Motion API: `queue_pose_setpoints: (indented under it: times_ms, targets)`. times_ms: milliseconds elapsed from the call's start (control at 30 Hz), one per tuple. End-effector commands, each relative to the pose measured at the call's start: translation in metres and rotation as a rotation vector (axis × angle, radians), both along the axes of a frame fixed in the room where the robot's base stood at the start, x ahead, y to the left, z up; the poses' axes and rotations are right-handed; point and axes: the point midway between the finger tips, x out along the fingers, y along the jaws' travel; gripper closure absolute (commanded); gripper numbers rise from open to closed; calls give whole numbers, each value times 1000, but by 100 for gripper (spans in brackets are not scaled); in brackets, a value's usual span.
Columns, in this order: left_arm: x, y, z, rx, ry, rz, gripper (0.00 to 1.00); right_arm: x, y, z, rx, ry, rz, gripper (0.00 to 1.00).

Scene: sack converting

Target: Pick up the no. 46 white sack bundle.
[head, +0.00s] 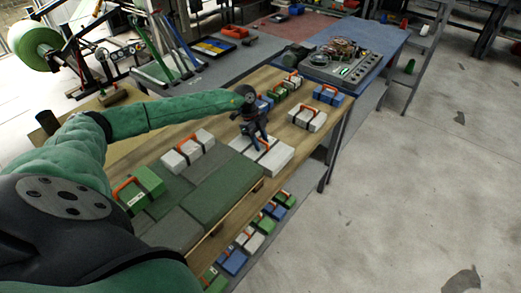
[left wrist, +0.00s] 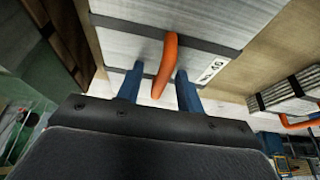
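The white sack bundle (left wrist: 125,42), with dark straps, an orange handle (left wrist: 166,65) and a label (left wrist: 211,71) that seems to read no. 46, fills the upper part of the left wrist view. In the head view this large white bundle (head: 281,160) lies flat on the wooden bench. My left gripper (head: 254,143) is over it. In the left wrist view my left gripper (left wrist: 160,88) has its two blue fingers apart, one on each side of the orange handle, with a gap to each. My right gripper is not in view.
Green sack stacks (head: 224,190) lie left of the bundle. A smaller white bundle (head: 311,118) and blue bundle (head: 328,95) stand behind it. More bundles sit on a lower shelf (head: 315,174). The floor (head: 400,210) at right is clear.

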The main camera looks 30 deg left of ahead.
Motion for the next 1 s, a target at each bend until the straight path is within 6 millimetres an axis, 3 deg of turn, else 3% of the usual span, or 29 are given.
queue_pose_setpoints:
  times_ms: [67, 267, 1000]
  targets:
    - [0, 0, 0, 0, 0, 0, 63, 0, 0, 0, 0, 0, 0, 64]
    - [0, 0, 0, 0, 0, 0, 100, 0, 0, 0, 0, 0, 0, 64]
    - [0, 0, 1, 0, -1, -1, 100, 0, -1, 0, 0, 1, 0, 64]
